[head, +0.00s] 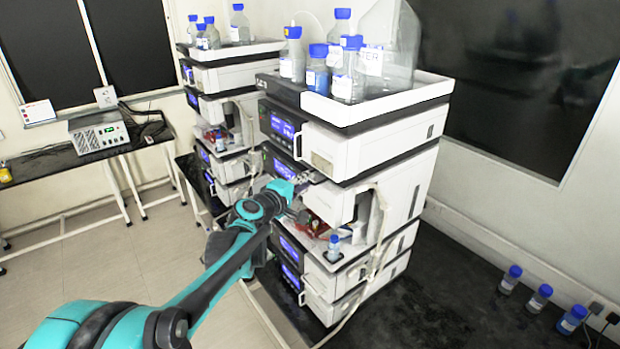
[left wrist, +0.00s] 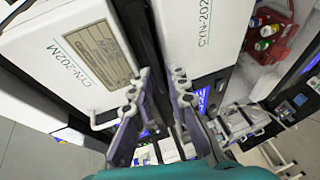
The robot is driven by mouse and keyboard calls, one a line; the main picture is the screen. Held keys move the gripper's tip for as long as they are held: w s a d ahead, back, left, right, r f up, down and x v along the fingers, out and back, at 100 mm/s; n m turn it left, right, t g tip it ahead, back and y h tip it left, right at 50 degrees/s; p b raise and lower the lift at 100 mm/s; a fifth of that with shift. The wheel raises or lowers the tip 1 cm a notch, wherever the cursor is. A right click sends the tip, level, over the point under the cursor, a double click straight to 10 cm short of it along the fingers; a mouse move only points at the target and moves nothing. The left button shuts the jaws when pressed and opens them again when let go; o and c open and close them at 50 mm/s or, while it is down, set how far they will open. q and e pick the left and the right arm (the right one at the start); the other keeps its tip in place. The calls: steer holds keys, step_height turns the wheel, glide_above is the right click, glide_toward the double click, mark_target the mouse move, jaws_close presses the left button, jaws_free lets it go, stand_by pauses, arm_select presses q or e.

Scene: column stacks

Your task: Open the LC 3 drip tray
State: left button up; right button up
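My left gripper (head: 304,182) is at the front of the near instrument stack (head: 395,145), at mid-height. In the left wrist view its two fingers (left wrist: 161,78) stand apart with a narrow gap and nothing visible between them. Ahead of them is a dark seam between a white module (left wrist: 75,60) labelled CYN-202M with a metal plate and another white module (left wrist: 198,30). I cannot tell whether the fingers touch either one. No part is readable as the LC 3 drip tray; gripper and arm hide some of the stack front. My right gripper is not in view.
A red rack with small capped vials (left wrist: 268,38) sits in an open bay. A small blue-capped bottle (head: 334,248) stands below it. Bottles fill the top tray (head: 385,108). A second stack (head: 222,78) stands behind left. Open floor (head: 165,255) lies left; bottles (head: 540,297) stand on the right.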

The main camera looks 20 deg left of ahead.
arm_select(q)
steer(key=shift+x, duration=0.85)
steer(key=shift+r, duration=0.1)
jaws_close()
